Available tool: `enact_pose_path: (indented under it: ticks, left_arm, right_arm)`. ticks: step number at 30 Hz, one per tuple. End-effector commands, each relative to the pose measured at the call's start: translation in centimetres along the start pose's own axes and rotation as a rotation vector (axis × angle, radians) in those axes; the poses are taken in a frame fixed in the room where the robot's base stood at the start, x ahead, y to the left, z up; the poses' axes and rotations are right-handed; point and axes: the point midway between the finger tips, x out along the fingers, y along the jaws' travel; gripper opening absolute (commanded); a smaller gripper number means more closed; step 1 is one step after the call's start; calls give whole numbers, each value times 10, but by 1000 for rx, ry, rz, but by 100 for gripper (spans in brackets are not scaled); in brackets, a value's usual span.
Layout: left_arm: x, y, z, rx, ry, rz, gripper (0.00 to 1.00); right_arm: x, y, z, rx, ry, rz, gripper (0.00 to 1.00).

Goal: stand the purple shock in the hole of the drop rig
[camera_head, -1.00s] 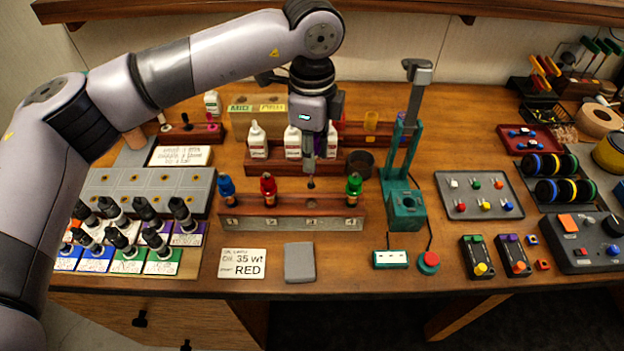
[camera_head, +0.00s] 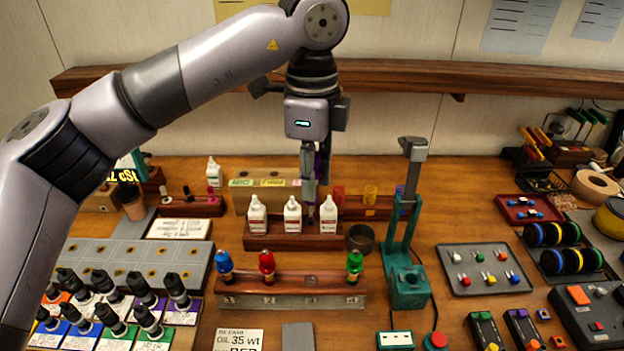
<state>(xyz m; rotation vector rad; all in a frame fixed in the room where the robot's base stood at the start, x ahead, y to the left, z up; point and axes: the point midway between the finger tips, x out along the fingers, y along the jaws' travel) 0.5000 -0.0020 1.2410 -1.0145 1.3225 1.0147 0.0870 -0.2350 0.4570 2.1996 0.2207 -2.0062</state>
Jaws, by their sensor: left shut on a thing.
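A dark end shows below the fingertips. The green drop rig (camera_head: 408,292) stands to the right of the gripper, with its hole in the base block, a tall post and a grey head on top. The held shock is well above the bench and apart from the rig. My right gripper is not in view.
A wooden numbered rack (camera_head: 290,298) holds blue, red and green shocks; slot 3 is empty. White bottles (camera_head: 292,216) stand in a wooden holder behind it. A dark cup (camera_head: 359,238) is left of the rig. A grey tray (camera_head: 487,283) lies to the right.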

Motion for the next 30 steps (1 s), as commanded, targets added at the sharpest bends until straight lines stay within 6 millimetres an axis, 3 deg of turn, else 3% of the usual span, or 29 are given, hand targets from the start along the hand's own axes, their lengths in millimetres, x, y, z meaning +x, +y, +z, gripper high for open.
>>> enact_pose_path:
  ticks: [21, 30]
  left_arm:
    - [-46, 0, 0, 0, -1, -1, 0]
    - [-48, 0, 0, 0, 0, 0, 0]
  right_arm:
    - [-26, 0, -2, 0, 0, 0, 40]
    - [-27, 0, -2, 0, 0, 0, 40]
